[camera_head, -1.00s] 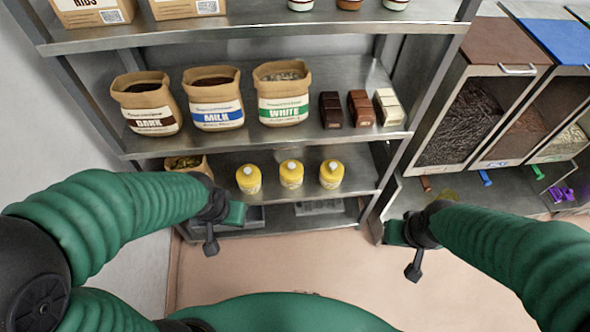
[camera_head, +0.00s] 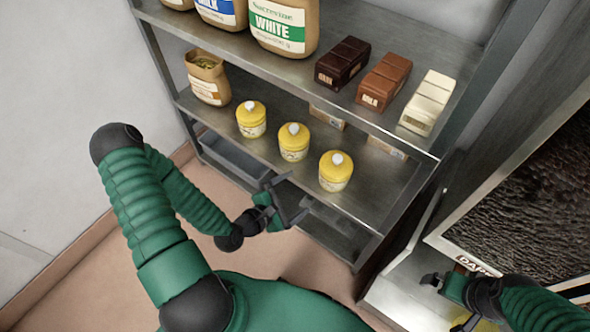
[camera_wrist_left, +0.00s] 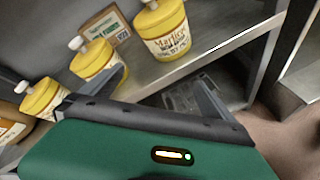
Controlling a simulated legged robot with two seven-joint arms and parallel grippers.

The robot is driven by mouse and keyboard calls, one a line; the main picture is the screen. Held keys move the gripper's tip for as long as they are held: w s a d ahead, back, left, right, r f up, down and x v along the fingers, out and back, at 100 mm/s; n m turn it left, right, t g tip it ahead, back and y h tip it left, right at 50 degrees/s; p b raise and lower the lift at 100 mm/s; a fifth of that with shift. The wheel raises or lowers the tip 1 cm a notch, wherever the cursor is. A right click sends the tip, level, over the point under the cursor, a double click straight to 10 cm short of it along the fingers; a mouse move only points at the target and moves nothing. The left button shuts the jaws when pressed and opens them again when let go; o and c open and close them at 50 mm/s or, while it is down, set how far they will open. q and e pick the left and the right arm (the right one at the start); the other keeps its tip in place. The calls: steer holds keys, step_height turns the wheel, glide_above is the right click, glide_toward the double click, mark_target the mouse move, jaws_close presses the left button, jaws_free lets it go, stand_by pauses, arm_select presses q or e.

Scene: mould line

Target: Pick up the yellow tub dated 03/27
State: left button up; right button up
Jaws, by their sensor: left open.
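Three yellow tubs with pale caps stand upright in a row on the lower shelf: the left tub (camera_head: 251,120), the middle tub (camera_head: 293,142) and the right tub (camera_head: 335,171). The wrist view also shows the left tub (camera_wrist_left: 42,98), the middle tub (camera_wrist_left: 92,58) and the right tub (camera_wrist_left: 162,28). The right tub's label carries print there, but I cannot read a date surely on any tub. My left gripper (camera_head: 291,198) is open and empty, in front of the shelf edge, below the middle and right tubs. My right gripper (camera_head: 449,302) is at the lower right; its jaw state is unclear.
The lower shelf (camera_head: 230,142) has an open brown bag (camera_head: 207,82) at its left and small boxes (camera_head: 327,118) behind the tubs. The upper shelf (camera_head: 300,72) above carries bags and chocolate blocks (camera_head: 384,80). A dark-filled bin (camera_head: 520,195) stands to the right.

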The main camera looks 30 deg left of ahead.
mark_target(289, 152)
arm_select(q)
steer(key=a+n+t+y+b, duration=0.4)
steer(key=a+n+y, duration=0.2)
steer(key=n, duration=0.6)
steer(key=shift+y, duration=0.3)
steer(key=b+x, duration=0.1)
steer(key=x, duration=0.2)
steer(key=b+x, duration=0.1)
steer(key=x, duration=0.3)
steer(key=r+b+x, duration=0.1)
steer(key=b+x, duration=0.1)
steer(key=x, duration=0.2)
steer(key=shift+w+a, duration=0.25)
steer(key=shift+w, duration=0.25)
steer(key=b+x, duration=0.3)
steer(key=x, duration=0.2)
steer(key=shift+a+f+b, duration=0.1)
steer(key=shift+f+b, duration=0.05)
steer(key=shift+b, duration=0.25)
steer(key=c, duration=1.5)
steer(key=shift+c, duration=1)
arm_select(e)
steer(key=s+x, duration=0.3)
steer(key=x, duration=1.1)
steer(key=shift+s+d+f, duration=0.15)
steer(key=shift+d+f, duration=0.1)
steer(key=shift+f, duration=0.4)
